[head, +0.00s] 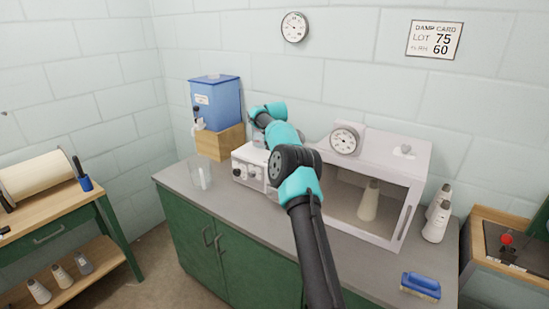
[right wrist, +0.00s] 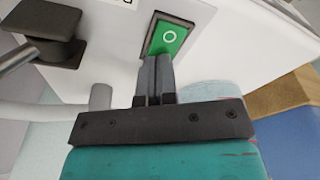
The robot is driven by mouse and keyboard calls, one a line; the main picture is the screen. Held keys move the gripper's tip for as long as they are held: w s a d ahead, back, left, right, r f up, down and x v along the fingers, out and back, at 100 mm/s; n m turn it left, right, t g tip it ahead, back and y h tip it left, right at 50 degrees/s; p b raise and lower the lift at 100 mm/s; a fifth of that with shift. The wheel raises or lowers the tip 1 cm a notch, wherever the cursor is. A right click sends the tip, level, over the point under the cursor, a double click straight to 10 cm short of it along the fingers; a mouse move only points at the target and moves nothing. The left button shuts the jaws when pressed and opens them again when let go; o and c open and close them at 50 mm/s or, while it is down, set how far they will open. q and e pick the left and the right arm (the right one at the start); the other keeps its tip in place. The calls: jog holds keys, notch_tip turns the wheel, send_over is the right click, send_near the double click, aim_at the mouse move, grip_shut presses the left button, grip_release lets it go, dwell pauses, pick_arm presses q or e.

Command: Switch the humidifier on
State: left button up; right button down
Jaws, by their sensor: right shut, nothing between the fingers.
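The humidifier is a white box (head: 243,172) with dark round knobs on its front, in the middle of the grey counter. In the right wrist view, its white panel (right wrist: 225,30) carries a green rocker switch (right wrist: 168,37) in a dark frame, with a white ring mark showing. My right gripper (right wrist: 160,64) is shut and empty. Its fingertips are at the lower edge of the switch and cover part of it; I cannot tell whether they touch it. In the head view, my right arm hides part of the box, and the switch cannot be made out. My left gripper is not in view.
A blue tank (head: 216,100) with a tap stands on a wooden block (head: 212,147). A clear beaker (head: 201,174) is on the counter's left. Right of my arm is a white chamber (head: 402,165) with a gauge. A grey hose (right wrist: 45,111) and black fitting (right wrist: 55,30) are beside my right gripper.

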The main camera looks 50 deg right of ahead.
jog(key=shift+f, duration=0.3)
jog(key=a+r+m+h, duration=0.2)
jog(key=a+r+m, duration=0.2)
jog(key=r, duration=1)
jog(key=shift+s+a+r+m+g+h, duration=0.2)
jog(key=shift+s+m+g+h, duration=0.15)
jog(key=shift+m, duration=0.65)
jog(key=shift+f, duration=0.1)
jog(key=x, duration=0.9)
jog(key=a+x, duration=0.1)
jog(key=x, duration=0.3)
jog(key=shift+d+f, duration=0.15)
jog(key=shift+f, duration=0.35)
jog(key=shift+d, duration=0.1)
